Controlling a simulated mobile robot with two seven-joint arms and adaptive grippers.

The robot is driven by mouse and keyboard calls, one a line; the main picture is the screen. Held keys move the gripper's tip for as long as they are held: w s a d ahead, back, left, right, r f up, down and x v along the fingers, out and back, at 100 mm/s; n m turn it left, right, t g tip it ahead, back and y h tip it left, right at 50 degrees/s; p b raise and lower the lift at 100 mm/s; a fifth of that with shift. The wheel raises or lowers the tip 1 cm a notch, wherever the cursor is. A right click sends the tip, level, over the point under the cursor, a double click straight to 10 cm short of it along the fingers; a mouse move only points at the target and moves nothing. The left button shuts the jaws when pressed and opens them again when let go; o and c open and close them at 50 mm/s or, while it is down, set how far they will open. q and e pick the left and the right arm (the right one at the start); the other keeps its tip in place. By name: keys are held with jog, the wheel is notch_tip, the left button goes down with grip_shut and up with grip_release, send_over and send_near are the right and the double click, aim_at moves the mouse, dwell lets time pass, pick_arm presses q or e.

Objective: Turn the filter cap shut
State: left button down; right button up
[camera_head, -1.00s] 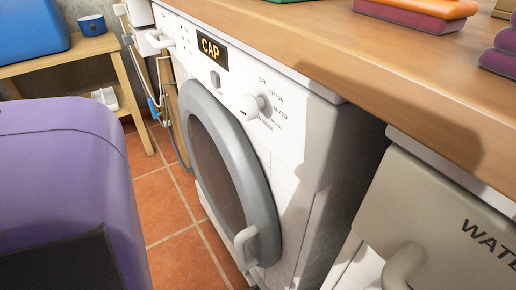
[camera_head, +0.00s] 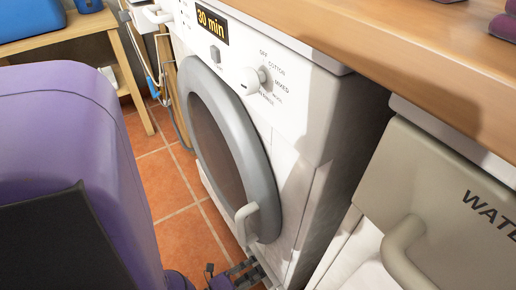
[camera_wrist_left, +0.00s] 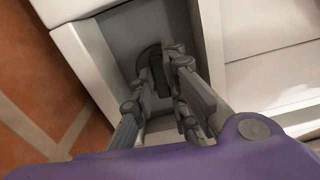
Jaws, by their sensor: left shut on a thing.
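The filter cap (camera_wrist_left: 150,54) is a dark round piece with a raised grip. It sits in a grey recess (camera_wrist_left: 115,28) low on the washing machine, in the left wrist view. My left gripper (camera_wrist_left: 166,62) reaches into the recess with its fingers closed on the cap's grip, which they partly hide. In the head view my left gripper (camera_head: 245,270) shows at the bottom edge, by the foot of the washing machine (camera_head: 290,180); the cap is hidden there. The machine's display (camera_head: 212,25) reads "30 min". My right gripper is not in view.
The round door (camera_head: 225,140) is closed, its handle (camera_head: 246,222) above my left gripper. A white flap (camera_wrist_left: 85,60) stands beside the recess. A beige-fronted unit (camera_head: 420,190) marked "WATE" stands right. A wooden counter (camera_head: 400,60) runs above. Tiled floor (camera_head: 165,185) lies left.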

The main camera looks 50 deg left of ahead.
pick_arm(q)
jog(key=shift+n, duration=0.7)
jog(key=c, duration=2)
grip_release()
jog(key=shift+s, duration=0.1)
jog(key=s, duration=0.8)
jog(key=s+a, duration=0.1)
jog(key=s, duration=0.3)
